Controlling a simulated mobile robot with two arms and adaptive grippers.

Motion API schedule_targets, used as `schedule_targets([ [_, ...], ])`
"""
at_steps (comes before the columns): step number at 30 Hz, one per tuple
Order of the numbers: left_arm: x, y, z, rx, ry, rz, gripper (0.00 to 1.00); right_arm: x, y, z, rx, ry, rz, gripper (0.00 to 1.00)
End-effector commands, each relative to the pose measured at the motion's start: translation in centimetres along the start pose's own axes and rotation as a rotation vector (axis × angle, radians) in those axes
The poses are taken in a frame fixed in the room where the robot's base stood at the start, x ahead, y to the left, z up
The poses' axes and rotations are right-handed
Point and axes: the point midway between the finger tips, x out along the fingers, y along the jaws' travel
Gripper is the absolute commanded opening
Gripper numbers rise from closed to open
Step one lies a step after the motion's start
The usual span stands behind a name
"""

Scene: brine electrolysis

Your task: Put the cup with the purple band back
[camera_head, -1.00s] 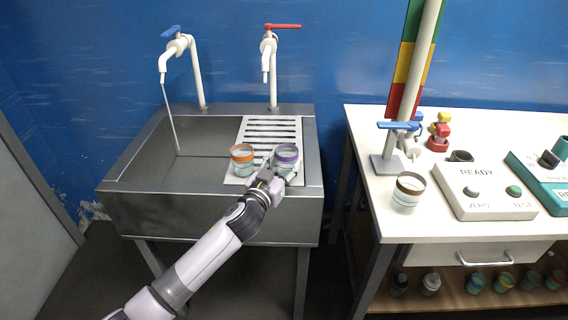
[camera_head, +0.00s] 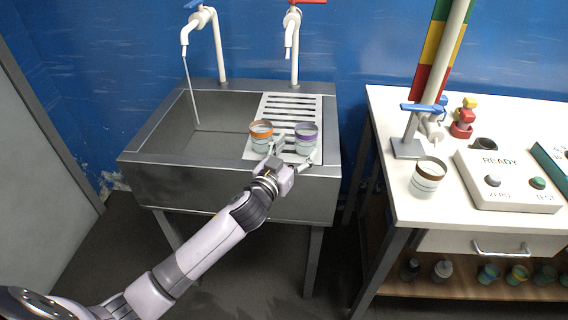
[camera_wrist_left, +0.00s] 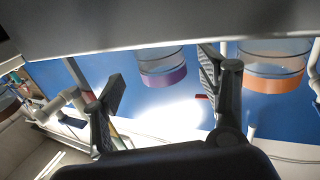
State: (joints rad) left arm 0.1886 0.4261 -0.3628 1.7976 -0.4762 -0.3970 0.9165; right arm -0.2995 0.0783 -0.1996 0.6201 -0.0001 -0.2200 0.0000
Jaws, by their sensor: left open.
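The cup with the purple band (camera_head: 306,138) stands upright on the slatted drainboard (camera_head: 290,103) at the right of the sink. In the left wrist view this cup (camera_wrist_left: 161,68) shows between and beyond the two fingers. My left gripper (camera_head: 295,153) is open and empty, just in front of the cup on its near side. Its fingers (camera_wrist_left: 160,98) are spread apart in the left wrist view. A cup with an orange band (camera_head: 261,137) stands to the left of the purple one; it also shows in the left wrist view (camera_wrist_left: 270,72). My right gripper is not in view.
The sink basin (camera_head: 215,150) lies left, with a thin stream from the blue-handled tap (camera_head: 205,30). A red-handled tap (camera_head: 293,30) stands behind the drainboard. On the right, the white bench (camera_head: 400,108) holds a brown-banded cup (camera_head: 428,177) and a READY box (camera_head: 500,180).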

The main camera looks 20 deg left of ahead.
Motion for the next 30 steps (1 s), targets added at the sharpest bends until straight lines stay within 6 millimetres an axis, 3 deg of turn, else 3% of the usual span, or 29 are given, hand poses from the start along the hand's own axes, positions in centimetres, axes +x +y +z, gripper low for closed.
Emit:
schedule_targets([
  [6,-4.6,0.0,0.2,0.001,-0.002,0.000,0.67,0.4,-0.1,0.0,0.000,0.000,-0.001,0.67],
  [12,-6.9,0.0,0.1,0.000,-0.001,0.000,0.67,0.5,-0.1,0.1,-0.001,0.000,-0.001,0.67],
  [30,-7.5,0.0,0.0,0.001,-0.001,-0.001,0.67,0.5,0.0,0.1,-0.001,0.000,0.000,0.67],
])
